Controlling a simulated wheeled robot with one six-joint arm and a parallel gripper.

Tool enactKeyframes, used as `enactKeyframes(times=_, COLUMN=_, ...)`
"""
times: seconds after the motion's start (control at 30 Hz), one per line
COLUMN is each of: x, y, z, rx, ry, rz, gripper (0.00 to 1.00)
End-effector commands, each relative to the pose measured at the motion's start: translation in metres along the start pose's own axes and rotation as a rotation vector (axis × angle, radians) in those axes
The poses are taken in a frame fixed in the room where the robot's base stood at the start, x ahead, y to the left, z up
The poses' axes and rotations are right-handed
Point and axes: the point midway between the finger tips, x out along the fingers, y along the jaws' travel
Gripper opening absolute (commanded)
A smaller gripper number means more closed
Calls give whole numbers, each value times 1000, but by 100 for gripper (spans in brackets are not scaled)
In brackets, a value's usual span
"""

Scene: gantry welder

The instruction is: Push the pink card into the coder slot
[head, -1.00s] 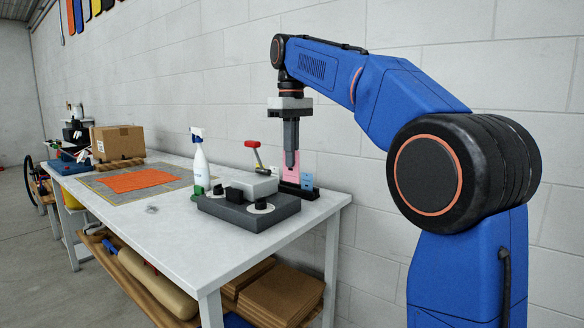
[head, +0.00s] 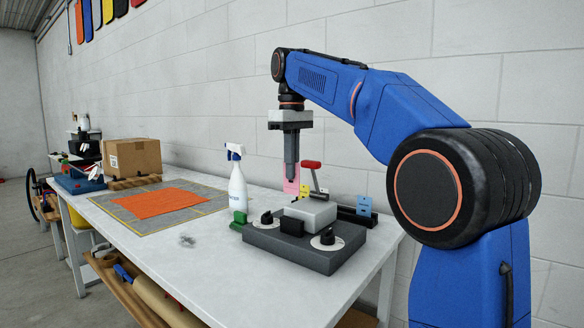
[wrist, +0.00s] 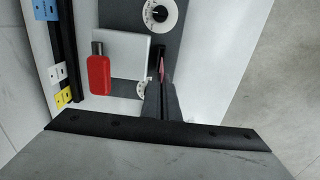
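The pink card (head: 291,187) is upright in my gripper (head: 291,176), which is shut on it and points straight down. In the wrist view a thin pink strip of the card (wrist: 162,68) shows at the tips of my narrow gripper fingers (wrist: 162,84). The coder (head: 290,249) is a dark grey box with a light grey block, dark knobs on white dials and a red-handled lever (head: 312,165). In the wrist view the fingertips are beside the light block (wrist: 122,55). I cannot make out the slot clearly.
A white spray bottle (head: 237,188) and a green object (head: 239,219) stand left of the coder. An orange cloth (head: 160,200) and cardboard box (head: 132,157) lie farther left.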

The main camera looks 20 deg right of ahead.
Motion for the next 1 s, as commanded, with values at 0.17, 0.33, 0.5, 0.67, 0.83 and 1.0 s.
enactKeyframes(times=0.17, x=7, y=0, z=0, rx=0, ry=-1, rz=-1, gripper=0)
enactKeyframes(times=0.33, x=21, y=0, z=0, rx=0, ry=-2, rz=-1, gripper=0)
enactKeyframes(times=0.5, x=34, y=0, z=0, rx=0, ry=-1, rz=-1, gripper=0)
enactKeyframes(times=0.67, x=45, y=0, z=0, rx=0, ry=-1, rz=0, gripper=0)
enactKeyframes(times=0.83, x=54, y=0, z=0, rx=0, ry=0, rz=0, gripper=0)
enactKeyframes(times=1.0, x=57, y=0, z=0, rx=0, ry=0, rz=0, gripper=0)
